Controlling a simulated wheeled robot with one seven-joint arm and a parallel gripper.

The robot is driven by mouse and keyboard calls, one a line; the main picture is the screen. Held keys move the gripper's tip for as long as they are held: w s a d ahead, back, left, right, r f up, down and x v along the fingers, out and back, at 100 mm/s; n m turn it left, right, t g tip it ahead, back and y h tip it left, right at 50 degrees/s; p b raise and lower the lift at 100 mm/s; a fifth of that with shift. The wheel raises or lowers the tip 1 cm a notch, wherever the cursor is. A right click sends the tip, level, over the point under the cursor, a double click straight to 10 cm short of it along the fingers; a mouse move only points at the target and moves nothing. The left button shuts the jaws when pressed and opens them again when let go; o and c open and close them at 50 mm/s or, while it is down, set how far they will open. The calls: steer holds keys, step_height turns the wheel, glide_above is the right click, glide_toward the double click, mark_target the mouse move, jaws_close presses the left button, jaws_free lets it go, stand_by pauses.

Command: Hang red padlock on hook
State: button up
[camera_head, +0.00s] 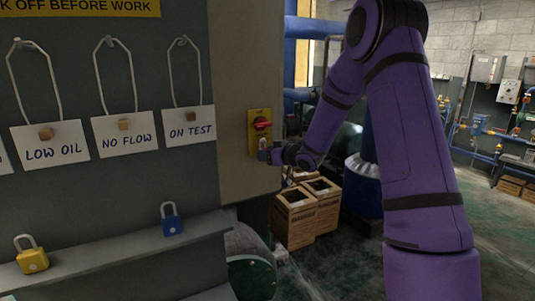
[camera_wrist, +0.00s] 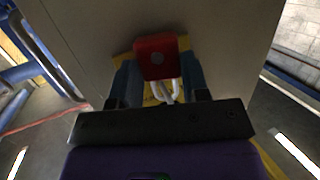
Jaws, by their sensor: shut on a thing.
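In the wrist view the red padlock (camera_wrist: 158,57) is between the two blue fingers of my gripper (camera_wrist: 160,78), which is shut on its body. Its pale shackle (camera_wrist: 166,93) points down the picture, over a yellow plate. In the head view my gripper (camera_head: 263,154) is at the lower part of the yellow switch plate (camera_head: 254,143), just below its red knob (camera_head: 262,123). I cannot tell whether the shackle is through the switch. Hooks on the grey board (camera_head: 80,190) carry the ON TEST tag (camera_head: 190,126), NO FLOW tag (camera_head: 125,132) and LOW OIL tag (camera_head: 50,143).
A blue padlock (camera_head: 172,220) and a yellow padlock (camera_head: 32,255) stand on the ledge (camera_head: 110,245) below the tags. Blue pipes (camera_head: 310,28) run behind. Open floor (camera_head: 350,265) lies to the right.

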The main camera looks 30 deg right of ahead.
stand_by(0.3)
steer(key=o, duration=0.9)
steer(key=v, duration=1.1)
steer(key=s+a+r+m+g+h, duration=0.2)
steer(key=s+r+h, duration=0.2)
steer(key=s+r, duration=0.1)
steer(key=s+a+r+m+g+h, duration=0.1)
steer(key=s+a+r+h, duration=0.2)
steer(key=s+r, duration=0.25)
steer(key=s+a+g, duration=0.2)
steer(key=s+a, duration=0.1)
steer(key=s, duration=0.5)
steer(key=s+a+g+y, duration=0.1)
steer(key=s+a, duration=0.3)
steer(key=s, duration=0.4)
steer(key=s+a+r+m+g, duration=0.1)
steer(key=s+a+g, duration=0.2)
steer(key=s, duration=0.5)
steer(key=shift+s+a+y, duration=0.25)
steer(key=shift+s+y, duration=0.05)
steer(key=shift+s, duration=0.1)
